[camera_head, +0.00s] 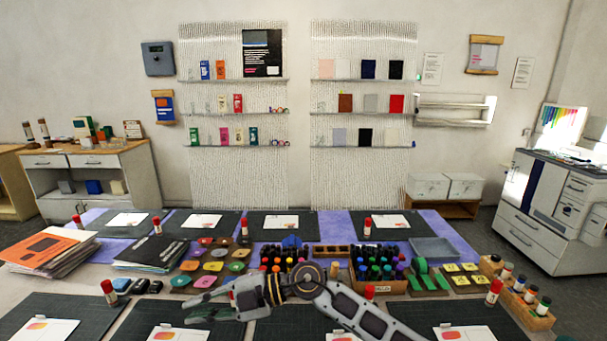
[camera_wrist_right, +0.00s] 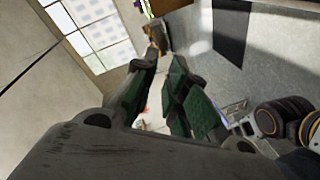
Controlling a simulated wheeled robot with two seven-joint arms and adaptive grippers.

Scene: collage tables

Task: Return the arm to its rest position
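My right arm (camera_head: 365,315) comes in from the lower right and reaches left across the front of the table. Its gripper (camera_head: 195,300) points left, above the dark mats near the front edge. In the right wrist view the two green-padded fingers (camera_wrist_right: 163,62) stand apart with a gap between them, and nothing shows in the gap. My left arm and gripper are not in view.
The table below carries dark mats with white cards, an orange-topped paper stack (camera_head: 45,250), marker trays (camera_head: 375,284), colored pads (camera_head: 213,255) and red-capped glue sticks (camera_head: 495,290). A cabinet (camera_head: 555,205) stands at right. The air above the table looks clear.

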